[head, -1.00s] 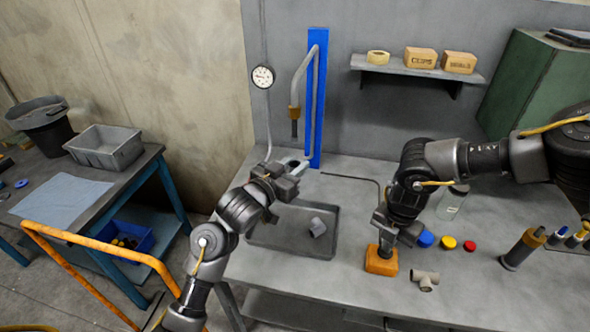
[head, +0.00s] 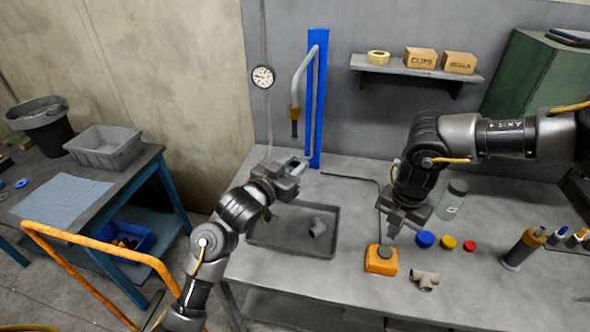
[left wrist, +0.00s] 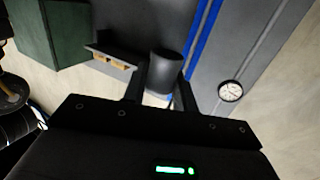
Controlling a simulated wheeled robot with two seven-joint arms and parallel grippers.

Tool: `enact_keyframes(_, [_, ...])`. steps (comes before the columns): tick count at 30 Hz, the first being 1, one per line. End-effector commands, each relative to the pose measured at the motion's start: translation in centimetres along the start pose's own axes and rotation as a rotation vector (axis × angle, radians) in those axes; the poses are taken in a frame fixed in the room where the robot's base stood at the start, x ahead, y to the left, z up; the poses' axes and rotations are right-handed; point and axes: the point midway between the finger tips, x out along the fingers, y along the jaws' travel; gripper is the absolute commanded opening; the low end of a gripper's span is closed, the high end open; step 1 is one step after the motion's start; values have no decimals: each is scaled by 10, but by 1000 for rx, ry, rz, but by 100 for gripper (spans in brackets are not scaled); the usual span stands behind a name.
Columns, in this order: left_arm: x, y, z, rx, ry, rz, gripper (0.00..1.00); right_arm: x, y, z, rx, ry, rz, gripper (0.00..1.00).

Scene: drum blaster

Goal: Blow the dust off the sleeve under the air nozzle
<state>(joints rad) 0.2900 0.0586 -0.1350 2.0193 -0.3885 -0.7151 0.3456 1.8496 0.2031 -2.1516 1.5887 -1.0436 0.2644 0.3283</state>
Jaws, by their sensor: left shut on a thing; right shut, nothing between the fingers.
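My left gripper (head: 287,180) is shut on the grey sleeve, which shows as a dark cylinder between the fingers in the left wrist view (left wrist: 165,70). It holds the sleeve above the back of the grey tray, below the air nozzle (head: 294,122), with a gap between. Dust on the sleeve cannot be made out. The nozzle hangs from a bent pipe on a blue post (head: 318,100). My right gripper (head: 397,222) is shut and empty, above and behind the orange box with a dark button (head: 381,262), apart from it.
A grey tee fitting (head: 424,280) lies right of the orange box. Blue, yellow and red caps (head: 448,242), a bottle (head: 453,198) and a dark cylinder (head: 523,250) stand further right. A gauge (head: 263,77) hangs on the wall.

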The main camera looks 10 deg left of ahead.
Motion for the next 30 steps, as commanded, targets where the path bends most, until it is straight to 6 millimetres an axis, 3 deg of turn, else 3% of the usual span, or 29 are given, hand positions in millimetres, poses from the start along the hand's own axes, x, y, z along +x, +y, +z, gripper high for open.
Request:
enact_keyframes(5, [-6, 3, -1, 0, 0, 1, 3, -5, 0, 0, 0, 0, 0, 0])
enact_keyframes(30, [-86, 37, 3, -1, 0, 1, 3, -37, 0, 0, 0, 0, 0, 0])
